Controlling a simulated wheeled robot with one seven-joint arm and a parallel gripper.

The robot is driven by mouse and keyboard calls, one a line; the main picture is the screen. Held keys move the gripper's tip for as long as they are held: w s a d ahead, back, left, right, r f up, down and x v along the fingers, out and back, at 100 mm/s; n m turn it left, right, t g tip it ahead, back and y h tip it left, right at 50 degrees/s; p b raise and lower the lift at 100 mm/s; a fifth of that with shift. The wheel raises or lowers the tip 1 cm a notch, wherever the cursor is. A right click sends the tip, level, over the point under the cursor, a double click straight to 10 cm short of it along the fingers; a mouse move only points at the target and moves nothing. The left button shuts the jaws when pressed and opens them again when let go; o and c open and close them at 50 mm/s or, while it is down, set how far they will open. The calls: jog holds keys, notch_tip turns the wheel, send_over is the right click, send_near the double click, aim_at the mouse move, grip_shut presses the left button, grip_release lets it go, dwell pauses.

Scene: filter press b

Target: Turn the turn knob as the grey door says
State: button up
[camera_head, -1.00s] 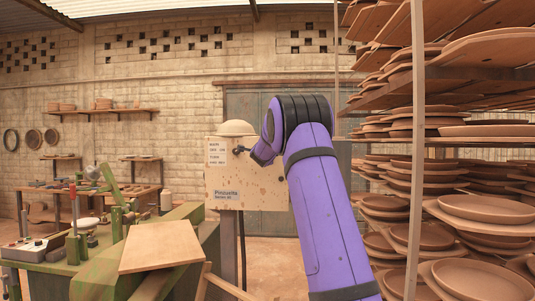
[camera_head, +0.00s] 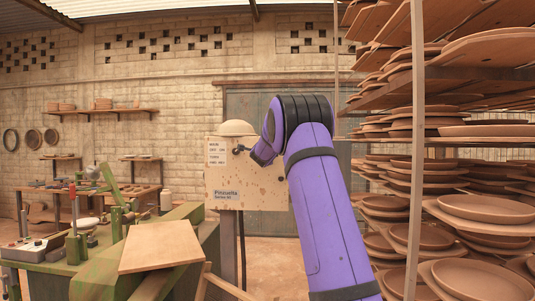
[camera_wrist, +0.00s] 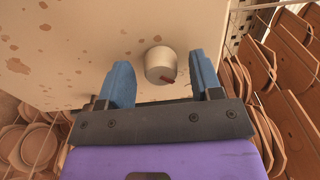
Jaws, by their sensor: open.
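The turn knob (camera_wrist: 161,64) is a pale round knob with a dark red mark on its lower right side, on a cream, brown-spotted panel (camera_wrist: 80,45) in the wrist view. My gripper (camera_wrist: 162,80) is open, with one blue finger on either side of the knob and gaps between. In the head view the panel is the front of a box (camera_head: 255,190) on a post, with a small lettered sheet (camera_head: 217,152) and a "Pinzuelta" label (camera_head: 235,195). The sheet's text is too small to read. My gripper (camera_head: 242,150) is small at the box's upper part and hides the knob. The grey door (camera_head: 250,105) stands behind.
Tall racks of clay plates (camera_head: 450,165) fill the right side, close to my arm. A green workbench (camera_head: 60,255) with tools and a tilted wooden board (camera_head: 160,246) stand at the left front. Bare floor (camera_head: 268,255) shows below the box.

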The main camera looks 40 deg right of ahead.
jog(key=v, duration=1)
jog(key=shift+s+a, duration=0.25)
jog(key=shift+s, duration=0.05)
jog(key=s+a+f+n+y, duration=0.1)
jog(key=s+a+n+y, duration=0.35)
jog(key=a, duration=0.45)
jog(key=s+a+n+t+y, duration=0.1)
jog(key=s+a+n+y, duration=0.25)
jog(key=a+n, duration=0.45)
jog(key=s+a+f+n+y, duration=0.1)
jog(key=s+a+n+y, duration=0.25)
jog(key=a, duration=0.75)
jog(key=s+a+f+n+g, duration=0.2)
jog(key=s+a+f+n, duration=0.2)
jog(key=s, duration=0.5)
jog(key=s+a+f+n+g+y, duration=0.1)
jog(key=s+a+f+n+g, duration=0.1)
jog(key=s, duration=0.7)
jog(key=s+a+f+n+g+y, duration=0.1)
jog(key=s+a+f+n+g, duration=0.2)
jog(key=s, duration=0.7)
notch_tip(320, 180, down, 5)
jog(key=a+n, duration=0.2)
jog(key=n, duration=0.1)
jog(key=shift+a, duration=0.35)
